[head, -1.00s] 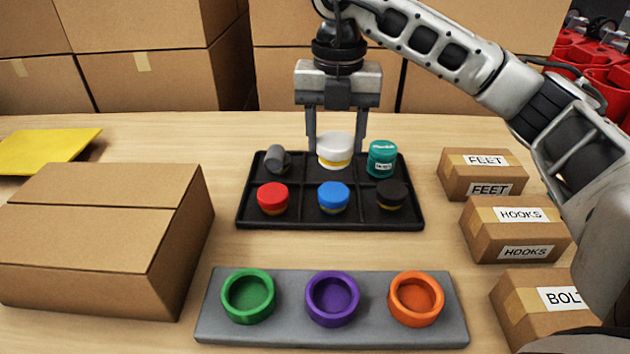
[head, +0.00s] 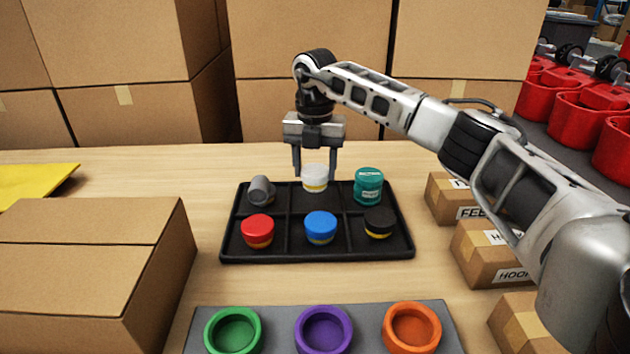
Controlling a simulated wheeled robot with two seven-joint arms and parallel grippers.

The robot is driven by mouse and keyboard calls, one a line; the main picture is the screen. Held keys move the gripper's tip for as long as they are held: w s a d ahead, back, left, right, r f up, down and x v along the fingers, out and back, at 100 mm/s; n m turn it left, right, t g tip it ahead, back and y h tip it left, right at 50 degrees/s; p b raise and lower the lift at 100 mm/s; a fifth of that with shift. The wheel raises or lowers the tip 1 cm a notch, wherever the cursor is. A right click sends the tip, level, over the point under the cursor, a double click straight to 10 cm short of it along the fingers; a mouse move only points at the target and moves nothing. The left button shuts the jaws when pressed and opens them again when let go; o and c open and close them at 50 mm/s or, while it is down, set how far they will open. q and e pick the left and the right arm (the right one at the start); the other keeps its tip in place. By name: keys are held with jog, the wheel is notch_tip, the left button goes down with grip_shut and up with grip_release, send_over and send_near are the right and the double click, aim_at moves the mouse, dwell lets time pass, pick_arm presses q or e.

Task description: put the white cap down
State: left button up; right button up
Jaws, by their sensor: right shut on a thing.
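The white cap (head: 315,174) has a yellow lower band and is at the back middle compartment of the black tray (head: 318,255). I cannot tell whether the cap touches the tray floor. My left gripper is not in view.
The tray also holds a grey cylinder (head: 261,190) lying tilted, a teal jar (head: 368,186), and red (head: 258,230), blue (head: 320,227) and black (head: 379,222) caps. A grey holder (head: 278,316) with coloured rings is in front. Cardboard boxes (head: 85,260) flank the tray.

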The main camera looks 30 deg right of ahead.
aim_at(315, 169)
jog(key=shift+w+d+f, duration=0.15)
jog(key=shift+w+f, duration=0.05)
jog(key=shift+f, duration=0.25)
notch_tip(315, 169, down, 3)
jog(key=shift+r+b, duration=0.2)
jog(key=shift+b, duration=0.25)
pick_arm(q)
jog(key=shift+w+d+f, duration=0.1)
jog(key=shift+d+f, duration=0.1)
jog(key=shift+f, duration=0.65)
pick_arm(e)
jog(key=shift+f, duration=0.1)
jog(key=shift+f, duration=0.1)
jog(key=o, duration=1.1)
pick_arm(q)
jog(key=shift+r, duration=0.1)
